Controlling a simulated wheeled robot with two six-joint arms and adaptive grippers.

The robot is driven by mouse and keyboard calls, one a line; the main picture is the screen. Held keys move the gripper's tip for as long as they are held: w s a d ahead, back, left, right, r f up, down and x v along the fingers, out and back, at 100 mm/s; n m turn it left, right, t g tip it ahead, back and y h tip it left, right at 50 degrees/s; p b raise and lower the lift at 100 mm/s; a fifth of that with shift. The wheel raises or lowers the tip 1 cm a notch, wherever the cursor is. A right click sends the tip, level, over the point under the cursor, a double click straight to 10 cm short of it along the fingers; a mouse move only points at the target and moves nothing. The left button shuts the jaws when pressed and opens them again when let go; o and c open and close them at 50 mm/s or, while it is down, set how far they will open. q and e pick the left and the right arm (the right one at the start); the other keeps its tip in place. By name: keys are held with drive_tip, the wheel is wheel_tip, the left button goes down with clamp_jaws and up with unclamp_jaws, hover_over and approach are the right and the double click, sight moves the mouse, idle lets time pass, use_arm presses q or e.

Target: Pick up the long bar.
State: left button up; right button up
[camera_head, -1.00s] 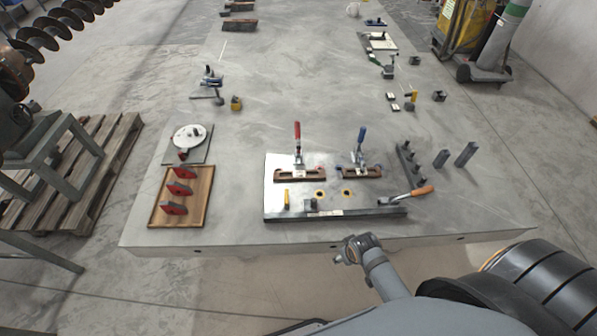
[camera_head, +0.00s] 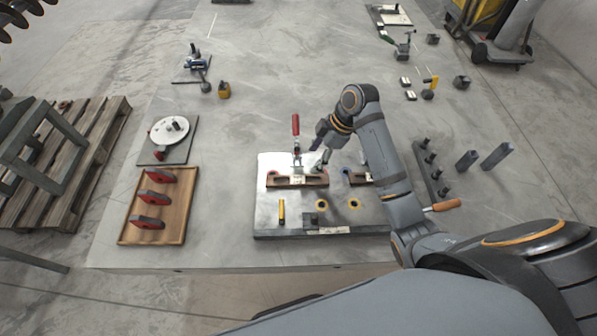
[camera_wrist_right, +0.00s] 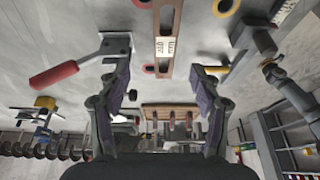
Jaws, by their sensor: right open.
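My right gripper (camera_head: 319,153) is open and empty, above the plate beside the red-handled clamp. In the right wrist view, the labelled bar (camera_wrist_right: 166,22) runs down from the top edge, its end between the open fingertips (camera_wrist_right: 162,76). I cannot tell whether they touch it. My left gripper is not in view.
The red-handled toggle clamp (camera_head: 296,126) stands at the left bar. A wooden tray (camera_head: 128,225) with red-ended blocks is at left. An orange-handled tool (camera_head: 446,205), a peg rack (camera_head: 431,172) and two upright blocks are at right. The table between tray and plate is clear.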

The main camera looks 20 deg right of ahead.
sight(298, 179)
drive_tip(key=shift+s+a+f+p, duration=0.25)
drive_tip(key=shift+a+f, duration=0.25)
drive_tip(key=shift+f, duration=0.15)
drive_tip(key=shift+s+a+f+p, duration=0.1)
drive_tip(key=shift+s+a+f, duration=0.15)
drive_tip(key=shift+a+f, duration=0.3)
drive_tip(key=shift+w+a+f, duration=0.1)
drive_tip(key=shift+w+f, duration=0.1)
drive_tip(key=shift+f, duration=0.25)
drive_tip(key=shift+w+f, duration=0.2)
drive_tip(key=shift+f, duration=0.25)
drive_tip(key=shift+w+f, duration=0.1)
drive_tip(key=shift+f, duration=0.05)
drive_tip(key=shift+a+f+p, duration=0.6)
drive_tip(key=shift+f, duration=0.25)
drive_tip(key=shift+x, duration=1.15)
drive_tip(key=shift+a+f, duration=0.1)
drive_tip(key=shift+f, duration=0.2)
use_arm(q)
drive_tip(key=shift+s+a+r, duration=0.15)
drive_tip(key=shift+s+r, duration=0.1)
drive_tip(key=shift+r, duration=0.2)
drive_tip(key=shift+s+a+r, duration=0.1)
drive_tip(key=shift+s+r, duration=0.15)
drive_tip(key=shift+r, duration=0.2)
